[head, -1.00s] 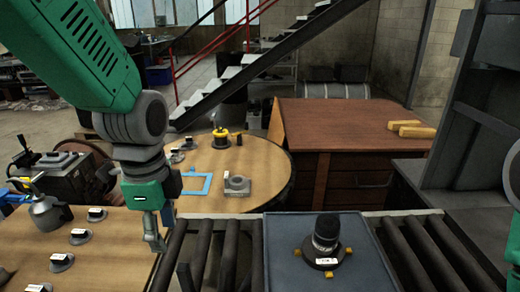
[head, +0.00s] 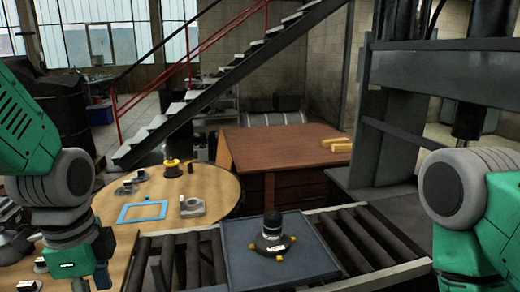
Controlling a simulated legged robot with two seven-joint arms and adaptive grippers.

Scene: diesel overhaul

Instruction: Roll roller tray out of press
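The roller tray (head: 310,262) is a flat blue-grey tray lying on a roller track (head: 360,240) at bottom centre. A black cylindrical part with yellow feet (head: 271,238) stands upright on it. The press (head: 385,110) is the dark frame at right, with a dark ram (head: 468,122) high up. The tray lies left of the press frame, on the rollers. My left gripper (head: 82,286) is at the lower left, left of the rollers and apart from the tray; its fingertips are cut off by the bottom edge. My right arm shows at right, but its gripper is out of the frame.
A round wooden table (head: 215,190) behind the rollers holds a blue frame (head: 143,212), a grey fitting (head: 192,207) and small parts. A brown wooden desk (head: 270,145) with yellow blocks (head: 337,144) stands behind. Bare rollers (head: 180,262) lie left of the tray.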

